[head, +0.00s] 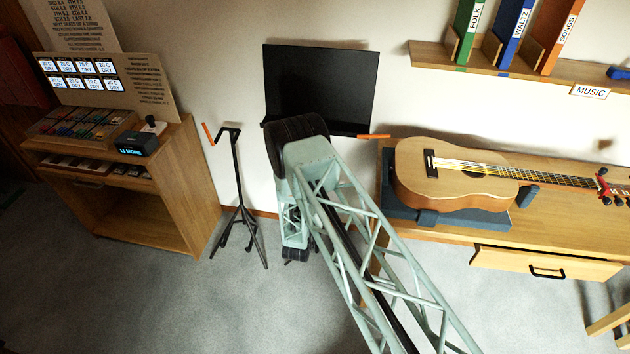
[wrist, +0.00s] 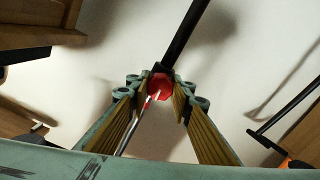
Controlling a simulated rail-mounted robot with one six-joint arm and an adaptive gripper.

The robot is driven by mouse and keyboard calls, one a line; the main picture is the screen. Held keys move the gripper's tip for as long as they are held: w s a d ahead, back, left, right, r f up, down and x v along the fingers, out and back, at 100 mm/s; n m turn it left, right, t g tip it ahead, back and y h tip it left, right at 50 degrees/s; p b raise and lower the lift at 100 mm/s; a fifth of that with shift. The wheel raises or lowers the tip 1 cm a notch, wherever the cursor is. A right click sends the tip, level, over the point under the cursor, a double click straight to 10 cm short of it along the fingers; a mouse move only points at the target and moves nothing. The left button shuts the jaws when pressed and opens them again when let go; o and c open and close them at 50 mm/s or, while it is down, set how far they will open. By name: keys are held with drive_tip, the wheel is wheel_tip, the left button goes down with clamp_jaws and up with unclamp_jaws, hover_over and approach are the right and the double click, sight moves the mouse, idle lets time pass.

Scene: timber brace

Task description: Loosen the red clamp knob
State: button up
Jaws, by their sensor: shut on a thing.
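The red clamp knob (wrist: 160,84) shows in the middle of the wrist view, at the lower end of a black bar (wrist: 187,35). My gripper (wrist: 161,96) is shut on it, with one ribbed tan finger pad on each side. A thin pale rod with red on it (wrist: 136,122) runs from the lower left up to the knob's face. The knob's far side is hidden. In the head view my own arm covers the middle, and neither the knob nor my fingertips can be made out there.
A thin black stand (head: 239,200) with an orange-tipped arm is left of my arm. A dark screen (head: 320,85) is behind. A guitar (head: 465,175) lies on the bench at right. A wooden cabinet (head: 190,180) stands at left. Grey carpet (head: 180,305) is clear in front.

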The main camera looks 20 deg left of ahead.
drive_tip(key=n+b, duration=0.2)
drive_tip(key=n, duration=0.4)
drive_tip(key=shift+f, duration=0.1)
drive_tip(key=n+b, duration=0.2)
drive_tip(key=n, duration=0.4)
drive_tip(key=n+b, duration=0.1)
drive_tip(key=n, duration=0.4)
drive_tip(key=shift+n, duration=3)
drive_tip(key=o, duration=0.9)
